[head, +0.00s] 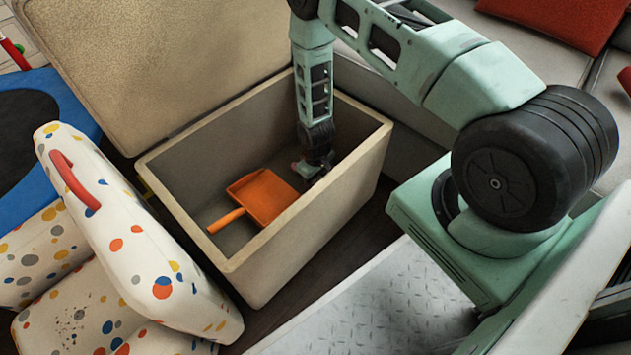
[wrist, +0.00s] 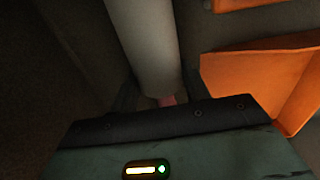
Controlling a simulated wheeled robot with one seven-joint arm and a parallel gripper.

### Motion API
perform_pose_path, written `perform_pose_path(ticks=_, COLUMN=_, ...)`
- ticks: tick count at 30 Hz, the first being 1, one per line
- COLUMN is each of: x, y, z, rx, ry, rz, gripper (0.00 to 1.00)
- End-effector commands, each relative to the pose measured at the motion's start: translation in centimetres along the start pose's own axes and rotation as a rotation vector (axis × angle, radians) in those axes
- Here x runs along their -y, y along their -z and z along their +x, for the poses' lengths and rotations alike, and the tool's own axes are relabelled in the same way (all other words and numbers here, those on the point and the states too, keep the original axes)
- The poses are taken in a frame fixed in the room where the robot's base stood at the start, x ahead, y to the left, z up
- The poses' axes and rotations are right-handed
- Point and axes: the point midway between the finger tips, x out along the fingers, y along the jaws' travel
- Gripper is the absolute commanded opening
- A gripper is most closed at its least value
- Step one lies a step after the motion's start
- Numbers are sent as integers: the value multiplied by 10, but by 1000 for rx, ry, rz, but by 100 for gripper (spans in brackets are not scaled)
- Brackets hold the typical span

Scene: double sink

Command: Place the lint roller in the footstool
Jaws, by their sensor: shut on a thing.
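The footstool (head: 335,215) is a beige open box in the middle of the head view, with its lid (head: 150,60) raised at the back left. My gripper (head: 313,172) reaches down inside it, near the right inner wall. In the wrist view, my gripper (wrist: 157,96) is shut on the lint roller, at its pinkish end. The lint roller (wrist: 145,40) shows as a pale white cylinder extending away from the jaws. In the head view the roller is mostly hidden by my gripper and arm.
An orange dustpan (head: 265,197) lies on the footstool's floor, left of my gripper; it also shows at the right of the wrist view (wrist: 265,80). A spotted white chair (head: 130,240) stands left of the footstool. A grey sofa (head: 530,40) with a red cushion (head: 560,20) is behind.

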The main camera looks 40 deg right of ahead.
Motion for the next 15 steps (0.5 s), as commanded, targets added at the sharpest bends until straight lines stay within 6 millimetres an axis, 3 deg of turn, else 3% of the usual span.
perform_pose_path(ticks=7, x=0, y=0, z=3, rx=0, ry=0, rz=0, gripper=21)
perform_pose_path(ticks=8, x=0, y=0, z=2, rx=0, ry=0, rz=0, gripper=54)
perform_pose_path(ticks=9, x=0, y=0, z=2, rx=0, ry=0, rz=0, gripper=66)
perform_pose_path(ticks=15, x=0, y=0, z=2, rx=0, ry=0, rz=0, gripper=68)
